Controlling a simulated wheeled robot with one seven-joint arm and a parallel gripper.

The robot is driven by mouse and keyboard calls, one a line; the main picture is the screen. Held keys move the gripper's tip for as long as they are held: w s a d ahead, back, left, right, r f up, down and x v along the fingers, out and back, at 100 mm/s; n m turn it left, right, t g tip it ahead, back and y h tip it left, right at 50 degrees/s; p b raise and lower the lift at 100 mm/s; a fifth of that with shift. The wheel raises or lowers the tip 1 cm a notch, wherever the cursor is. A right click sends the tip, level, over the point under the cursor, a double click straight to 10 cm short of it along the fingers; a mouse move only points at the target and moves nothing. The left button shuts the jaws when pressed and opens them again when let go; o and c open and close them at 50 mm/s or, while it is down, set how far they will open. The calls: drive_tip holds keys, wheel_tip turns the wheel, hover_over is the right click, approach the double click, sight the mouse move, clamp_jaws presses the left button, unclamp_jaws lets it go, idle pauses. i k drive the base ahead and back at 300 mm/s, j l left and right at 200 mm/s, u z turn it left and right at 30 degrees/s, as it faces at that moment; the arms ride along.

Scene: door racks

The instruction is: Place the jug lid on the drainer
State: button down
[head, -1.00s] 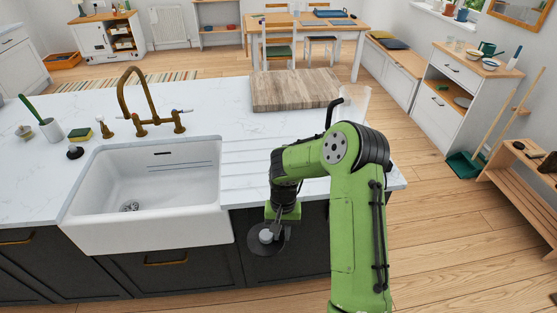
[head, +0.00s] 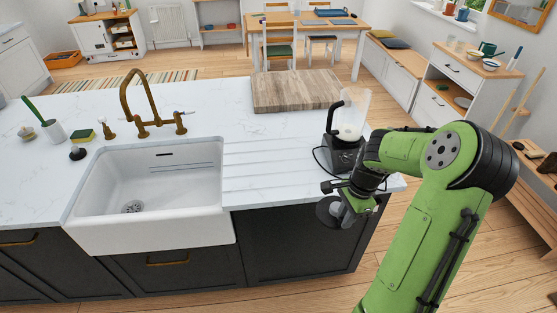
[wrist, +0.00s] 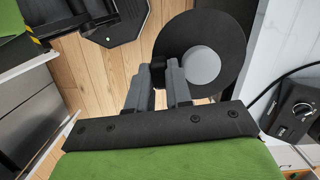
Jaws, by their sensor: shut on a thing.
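The jug lid (head: 328,212) is a dark round disc with a grey centre; it also shows in the wrist view (wrist: 232,42). The lid is held in front of the counter's front edge, clear of any surface. The drainer (head: 262,160) appears to be the grooved strip of white worktop right of the sink. It is bare, and lies to the left of and behind my gripper.
A blender jug (head: 352,112) stands on its dark base (head: 342,155) at the counter's right end, close to my arm, with a cable beside it. A wooden board (head: 296,90) lies behind the drainer. The white sink (head: 150,185) is at left.

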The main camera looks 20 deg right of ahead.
sight(297, 173)
drive_tip(key=i, duration=1)
